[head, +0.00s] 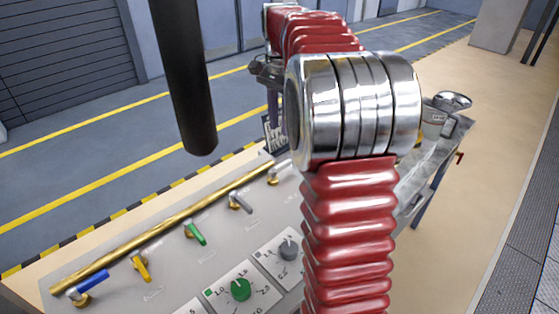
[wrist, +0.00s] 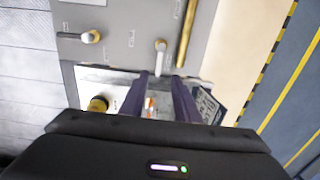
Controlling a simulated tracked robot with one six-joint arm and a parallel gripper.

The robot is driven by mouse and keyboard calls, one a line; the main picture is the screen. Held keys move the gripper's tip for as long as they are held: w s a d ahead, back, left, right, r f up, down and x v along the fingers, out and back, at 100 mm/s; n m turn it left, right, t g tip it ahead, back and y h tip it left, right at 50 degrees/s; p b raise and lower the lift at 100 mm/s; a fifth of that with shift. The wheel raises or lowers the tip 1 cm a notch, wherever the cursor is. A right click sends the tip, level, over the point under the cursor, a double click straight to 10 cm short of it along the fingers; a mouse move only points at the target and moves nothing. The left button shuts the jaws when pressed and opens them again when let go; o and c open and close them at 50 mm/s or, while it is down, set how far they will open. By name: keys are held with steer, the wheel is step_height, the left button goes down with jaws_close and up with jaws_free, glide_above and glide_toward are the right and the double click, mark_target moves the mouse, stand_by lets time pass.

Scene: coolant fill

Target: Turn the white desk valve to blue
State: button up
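The white desk valve (head: 272,174) is at the far end of the valve row on the grey desk panel, partly beside my arm in the head view. In the wrist view its pale handle (wrist: 160,47) points up the picture, with its brass base at the lower end. My gripper (wrist: 160,76) is open, its two purple fingers apart. Their tips lie just below the valve in the picture and nothing shows gripped between them. Height above the panel is hard to tell. In the head view my gripper is small and partly hidden behind my arm.
Grey (head: 240,201), green (head: 195,234), yellow (head: 140,268) and blue (head: 88,286) valves line the panel beside a brass pipe (head: 165,226). Green (head: 240,289) and grey (head: 289,247) dials sit nearer. A dark sign (wrist: 208,104) stands right of the fingers.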

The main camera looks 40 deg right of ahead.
mark_target(280, 165)
steer(key=shift+f, duration=0.15)
step_height(280, 165, down, 14)
steer(key=shift+r, duration=0.25)
stand_by(0.6)
steer(key=shift+c, duration=0.2)
jaws_close()
stand_by(0.4)
